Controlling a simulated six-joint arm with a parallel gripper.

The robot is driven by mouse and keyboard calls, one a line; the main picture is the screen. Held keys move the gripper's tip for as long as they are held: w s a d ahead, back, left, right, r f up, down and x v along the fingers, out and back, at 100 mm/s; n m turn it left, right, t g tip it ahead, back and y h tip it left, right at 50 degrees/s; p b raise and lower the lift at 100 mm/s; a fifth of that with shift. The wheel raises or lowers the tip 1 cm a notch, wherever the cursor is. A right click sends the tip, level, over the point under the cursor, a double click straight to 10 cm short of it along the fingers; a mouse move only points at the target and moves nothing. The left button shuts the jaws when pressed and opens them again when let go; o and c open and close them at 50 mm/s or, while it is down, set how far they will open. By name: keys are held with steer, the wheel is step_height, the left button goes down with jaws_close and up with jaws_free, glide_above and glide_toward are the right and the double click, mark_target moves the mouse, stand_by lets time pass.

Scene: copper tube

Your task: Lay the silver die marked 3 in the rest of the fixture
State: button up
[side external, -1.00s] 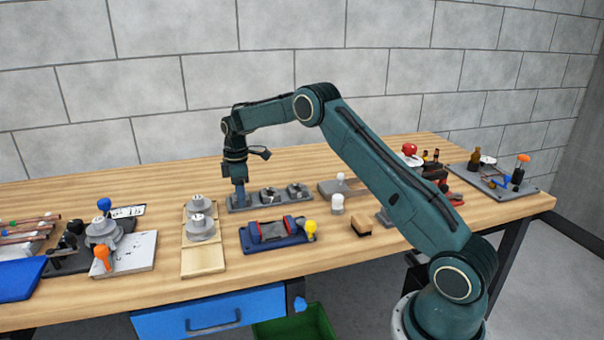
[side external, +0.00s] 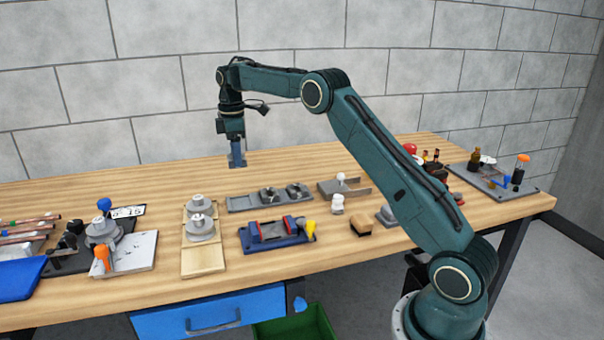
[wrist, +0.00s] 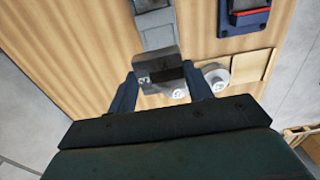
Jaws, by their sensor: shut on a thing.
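My gripper (side external: 237,160) is raised above the table behind the long grey rack (side external: 240,204). In the wrist view, my gripper (wrist: 160,88) is shut on a silver block, the die marked 3 (wrist: 160,62), with a 3 visible on its near face. The die cannot be made out in the side view. The rack's left place is empty, and two dark-centred dies (side external: 293,191) sit in its other places. A blue fixture with red parts (side external: 262,235) and a yellow knob stands in front of the rack. I cannot tell whether its middle is the rest.
A wooden board with two round grey pieces (side external: 205,262) lies left of the blue fixture. A bending device with blue and orange knobs (side external: 101,232) is further left. A white-topped piece (side external: 337,205) and a small wooden block (side external: 361,229) stand right. Bare table lies behind the rack.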

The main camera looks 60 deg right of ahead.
steer(key=shift+r, duration=3.75)
steer(key=shift+s+a+f, duration=0.1)
steer(key=s+a+f, duration=0.4)
steer(key=s+f, duration=0.1)
steer(key=s, duration=0.3)
steer(key=s+a+f, duration=0.4)
steer(key=s+f, duration=0.1)
steer(key=s, duration=0.3)
steer(key=shift+a, duration=0.15)
steer(key=shift+f, duration=0.3)
steer(key=shift+f, duration=2.7)
steer(key=shift+f, duration=0.95)
